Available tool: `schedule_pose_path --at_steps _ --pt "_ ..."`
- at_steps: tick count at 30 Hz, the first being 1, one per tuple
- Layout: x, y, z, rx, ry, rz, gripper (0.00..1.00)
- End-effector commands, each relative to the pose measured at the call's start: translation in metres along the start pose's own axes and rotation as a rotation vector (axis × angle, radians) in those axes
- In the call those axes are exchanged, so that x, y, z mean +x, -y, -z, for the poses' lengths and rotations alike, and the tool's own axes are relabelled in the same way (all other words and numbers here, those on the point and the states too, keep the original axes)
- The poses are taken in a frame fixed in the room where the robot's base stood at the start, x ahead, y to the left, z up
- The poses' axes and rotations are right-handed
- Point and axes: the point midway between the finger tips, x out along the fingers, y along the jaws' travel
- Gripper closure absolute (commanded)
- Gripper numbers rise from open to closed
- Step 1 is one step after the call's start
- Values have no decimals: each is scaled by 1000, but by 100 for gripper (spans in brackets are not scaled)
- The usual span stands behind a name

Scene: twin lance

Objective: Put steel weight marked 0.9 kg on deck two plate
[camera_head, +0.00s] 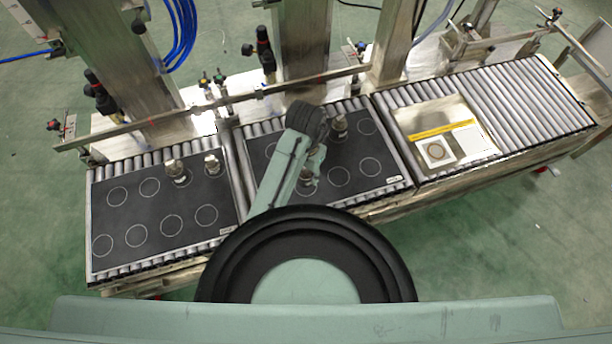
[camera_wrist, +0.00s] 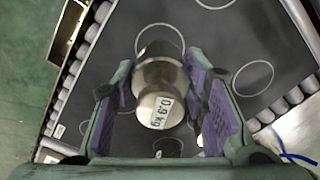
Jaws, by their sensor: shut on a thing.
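The steel weight marked 0.9 kg (camera_wrist: 158,108) is between the purple-padded fingers of my gripper (camera_wrist: 161,78) in the wrist view, its label readable. My gripper is shut on it, above a dark plate with white circles (camera_wrist: 205,90). I cannot tell whether the weight touches the plate. In the head view, my arm hangs over the middle dark plate (camera_head: 378,160), and a weight (camera_head: 308,180) shows partly hidden by my arm there. Another dark plate (camera_head: 150,225) lies to the left. I cannot read which plate is deck two.
Two metal weights (camera_head: 178,172) (camera_head: 212,164) stand at the back of the left plate. Another weight (camera_head: 339,126) stands at the back of the middle plate. A metal sheet with cards (camera_head: 470,138) lies on the right rollers (camera_head: 530,95). A rail and posts run behind.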

Motion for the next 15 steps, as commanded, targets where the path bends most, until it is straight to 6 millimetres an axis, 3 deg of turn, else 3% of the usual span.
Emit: schedule_pose_path --at_steps 9,15 --pt "31 0 -1 -2 0 0 100" --pt "33 0 0 0 -3 1 100"
